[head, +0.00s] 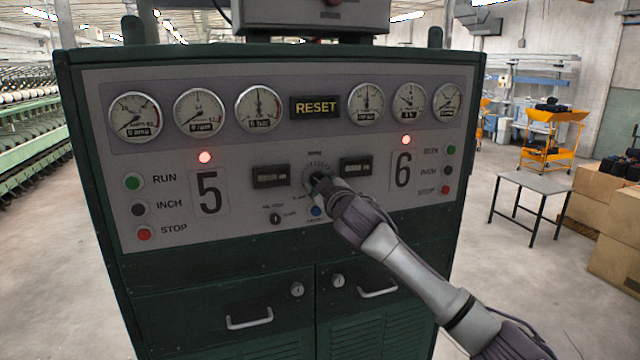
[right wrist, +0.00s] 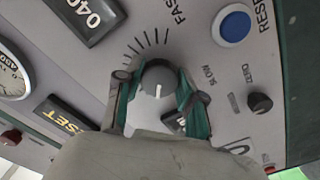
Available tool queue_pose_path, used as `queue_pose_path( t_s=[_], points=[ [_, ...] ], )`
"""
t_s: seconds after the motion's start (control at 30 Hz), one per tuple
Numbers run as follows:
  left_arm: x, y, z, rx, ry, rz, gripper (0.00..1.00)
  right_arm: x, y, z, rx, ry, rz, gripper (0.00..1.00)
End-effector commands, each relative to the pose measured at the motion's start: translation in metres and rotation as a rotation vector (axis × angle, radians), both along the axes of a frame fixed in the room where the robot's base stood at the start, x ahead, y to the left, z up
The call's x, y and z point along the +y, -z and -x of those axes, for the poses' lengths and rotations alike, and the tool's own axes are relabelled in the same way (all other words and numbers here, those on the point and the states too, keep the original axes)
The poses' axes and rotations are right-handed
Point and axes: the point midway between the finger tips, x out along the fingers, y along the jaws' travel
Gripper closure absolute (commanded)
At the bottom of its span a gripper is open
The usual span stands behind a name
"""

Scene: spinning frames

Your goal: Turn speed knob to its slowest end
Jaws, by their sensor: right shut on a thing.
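The speed knob (right wrist: 158,76) is a round dark grey knob with a short white pointer line, in the middle of the right wrist view. The line points to the bottom of that picture, away from the FAST lettering (right wrist: 174,10) at the top and the SLOW lettering (right wrist: 208,76) at the right. My right gripper (right wrist: 158,88) has its two green-sided fingers shut on either side of the knob. In the head view my right gripper (head: 320,182) reaches the panel's centre and hides most of the knob; part of the tick scale (head: 316,164) shows above it. My left gripper is not in view.
The control panel (head: 250,155) carries gauges, a RESET sign (head: 315,107) and lit red lamps. A blue button (right wrist: 235,25) and a small black ZERO knob (right wrist: 260,103) sit close to the speed knob. Cabinet doors with handles (head: 249,318) are below.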

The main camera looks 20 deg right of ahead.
Motion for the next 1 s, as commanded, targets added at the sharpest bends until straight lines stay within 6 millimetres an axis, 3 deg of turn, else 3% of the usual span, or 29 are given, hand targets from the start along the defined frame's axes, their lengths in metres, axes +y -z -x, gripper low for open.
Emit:
queue_pose_path(
  t_s=[1.0],
  points=[
    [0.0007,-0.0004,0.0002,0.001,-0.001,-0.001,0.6,-0.0006,-0.0014,0.0,-0.033,0.0,0.968,0.96]
  ],
)
